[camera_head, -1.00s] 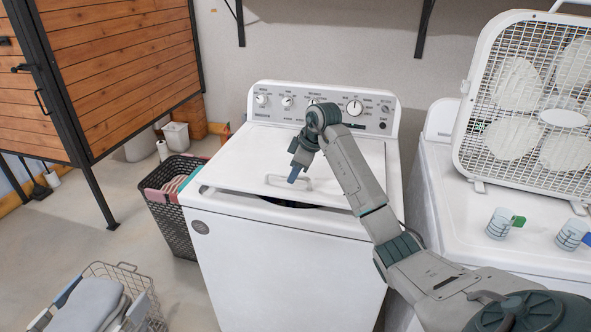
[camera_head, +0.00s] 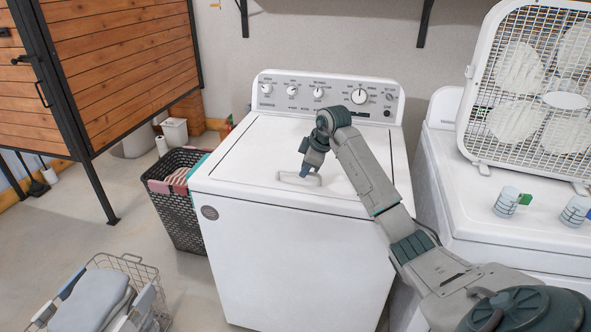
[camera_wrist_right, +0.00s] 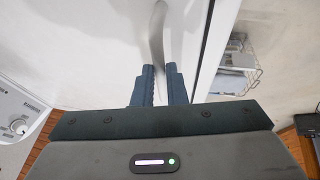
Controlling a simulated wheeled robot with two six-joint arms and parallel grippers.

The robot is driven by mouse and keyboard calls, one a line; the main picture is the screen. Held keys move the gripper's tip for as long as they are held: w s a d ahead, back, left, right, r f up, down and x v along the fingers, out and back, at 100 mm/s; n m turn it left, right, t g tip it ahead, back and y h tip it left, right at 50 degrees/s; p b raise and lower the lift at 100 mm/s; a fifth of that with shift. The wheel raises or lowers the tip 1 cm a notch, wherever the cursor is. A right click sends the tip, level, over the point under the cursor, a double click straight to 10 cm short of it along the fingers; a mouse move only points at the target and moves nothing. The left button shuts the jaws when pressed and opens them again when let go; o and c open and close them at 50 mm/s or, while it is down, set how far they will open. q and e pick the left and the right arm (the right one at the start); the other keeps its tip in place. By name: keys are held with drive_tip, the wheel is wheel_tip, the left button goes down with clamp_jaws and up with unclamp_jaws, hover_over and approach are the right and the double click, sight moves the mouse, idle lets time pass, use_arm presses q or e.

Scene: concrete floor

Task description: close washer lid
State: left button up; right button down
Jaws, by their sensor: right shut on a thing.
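The white washer (camera_head: 290,260) stands in the middle of the head view. Its lid (camera_head: 255,150) lies flat in the top, with no dark opening showing at the front edge. The lid handle (camera_head: 290,180) is a pale bar near the front of the lid. My right gripper (camera_head: 306,172) is at the right end of this handle, pointing down. In the right wrist view, my right gripper's fingers (camera_wrist_right: 157,85) are close together around the end of the curved handle (camera_wrist_right: 158,35). My left gripper is not in view.
A white machine (camera_head: 480,200) stands to the right, carrying a box fan (camera_head: 530,90) and two cups (camera_head: 508,200). A dark laundry basket (camera_head: 180,210) is close by the washer's left side. A wire basket (camera_head: 145,295) sits on the floor at front left.

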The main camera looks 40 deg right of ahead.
drive_tip(key=shift+s+a+f, duration=0.1)
drive_tip(key=shift+a+f, duration=0.05)
drive_tip(key=shift+f, duration=0.2)
drive_tip(key=c, duration=1.6)
unclamp_jaws()
drive_tip(key=shift+f, duration=0.15)
drive_tip(key=shift+c, duration=0.2)
drive_tip(key=shift+o, duration=0.8)
drive_tip(key=shift+s+r, duration=0.1)
drive_tip(key=shift+r, duration=0.35)
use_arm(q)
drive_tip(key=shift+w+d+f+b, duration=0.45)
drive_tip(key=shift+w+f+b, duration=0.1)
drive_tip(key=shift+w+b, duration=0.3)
use_arm(e)
drive_tip(key=v, duration=1)
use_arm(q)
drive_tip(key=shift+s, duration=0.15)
use_arm(e)
drive_tip(key=shift+f, duration=0.15)
